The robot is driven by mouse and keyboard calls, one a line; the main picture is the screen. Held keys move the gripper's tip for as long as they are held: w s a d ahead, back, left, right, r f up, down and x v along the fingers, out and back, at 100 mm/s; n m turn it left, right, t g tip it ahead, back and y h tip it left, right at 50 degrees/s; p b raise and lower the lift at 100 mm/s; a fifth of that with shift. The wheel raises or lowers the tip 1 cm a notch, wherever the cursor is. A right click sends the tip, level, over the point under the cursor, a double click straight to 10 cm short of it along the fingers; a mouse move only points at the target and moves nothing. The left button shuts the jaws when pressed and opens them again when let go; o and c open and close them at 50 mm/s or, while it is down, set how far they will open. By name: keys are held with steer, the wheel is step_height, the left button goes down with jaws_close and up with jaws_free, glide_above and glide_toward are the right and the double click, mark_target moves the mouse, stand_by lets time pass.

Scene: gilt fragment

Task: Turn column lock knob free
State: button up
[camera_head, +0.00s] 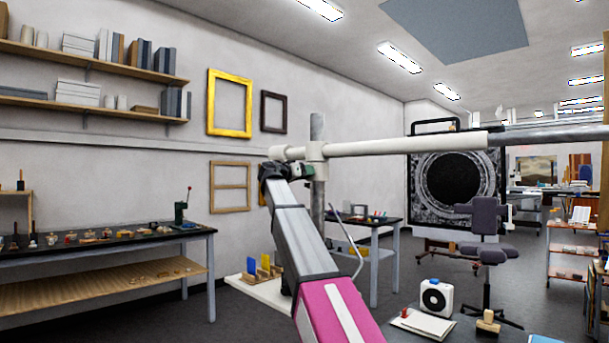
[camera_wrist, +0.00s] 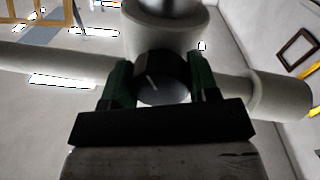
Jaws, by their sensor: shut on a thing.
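The column lock knob (camera_wrist: 175,68) is a short black cylinder with a grey end face and a white index line, seen in the wrist view against the white clamp (camera_wrist: 165,30). My gripper (camera_wrist: 160,80) is shut on it, with one dark green finger on either side. In the head view my gripper (camera_head: 299,170) is at the clamp (camera_head: 318,160) on the upright grey column (camera_head: 318,208). The knob is too small and covered to make out there. The white index line tilts slightly from upright in the wrist view.
A long white horizontal boom (camera_head: 410,146) runs from the clamp to the right. A tool bench (camera_head: 90,245) stands at left, and a small table (camera_head: 375,222) stands behind the column.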

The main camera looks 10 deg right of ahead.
steer(key=n, duration=0.5)
steer(key=shift+n, duration=0.3)
steer(key=shift+n+t, duration=0.3)
steer(key=shift+n, duration=2)
steer(key=o, duration=0.9)
steer(key=shift+s, duration=0.1)
steer(key=v, duration=1)
steer(key=shift+s+a, duration=0.2)
steer(key=shift+a, duration=0.1)
